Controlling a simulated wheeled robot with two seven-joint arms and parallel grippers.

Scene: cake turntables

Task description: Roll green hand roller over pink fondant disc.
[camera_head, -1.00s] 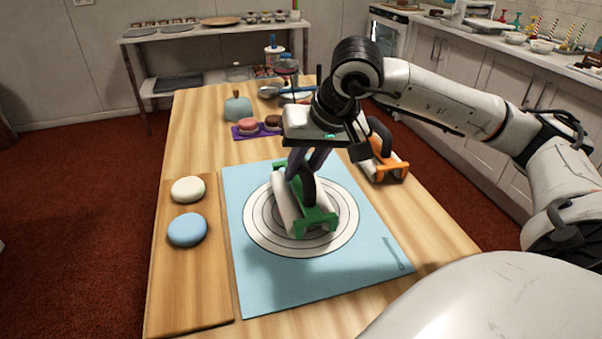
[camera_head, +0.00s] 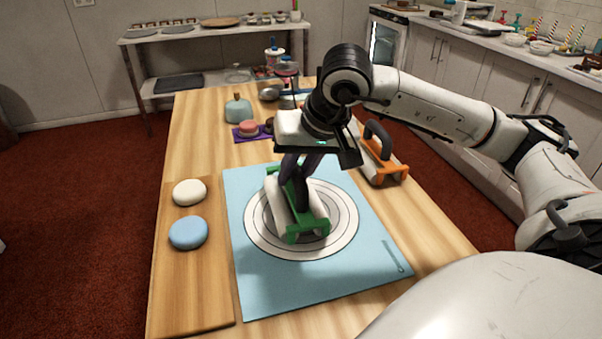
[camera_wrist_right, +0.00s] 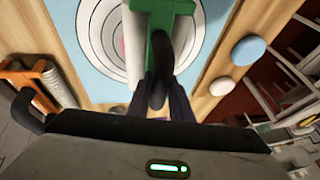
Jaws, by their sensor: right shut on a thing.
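The green hand roller (camera_head: 306,228), with white rolling cylinders and a dark handle, is over the ringed circle on the blue mat (camera_head: 270,290). My right gripper (camera_head: 299,178) is shut on its handle from above; the grip also shows in the wrist view (camera_wrist_right: 160,85). The roller (camera_wrist_right: 157,45) covers the middle of the rings there. No pink fondant disc shows clearly on the mat; a faint pinkish patch is beside the roller in the wrist view. I cannot tell whether the roller touches the surface under it. My left gripper is not in view.
A white disc (camera_head: 189,192) and a blue disc (camera_head: 188,232) lie on the wooden board (camera_head: 190,290) at left. An orange roller (camera_head: 384,168) stands right of the mat. A purple tray (camera_head: 240,134) with a pink round treat and a teal jar (camera_head: 238,110) are farther back.

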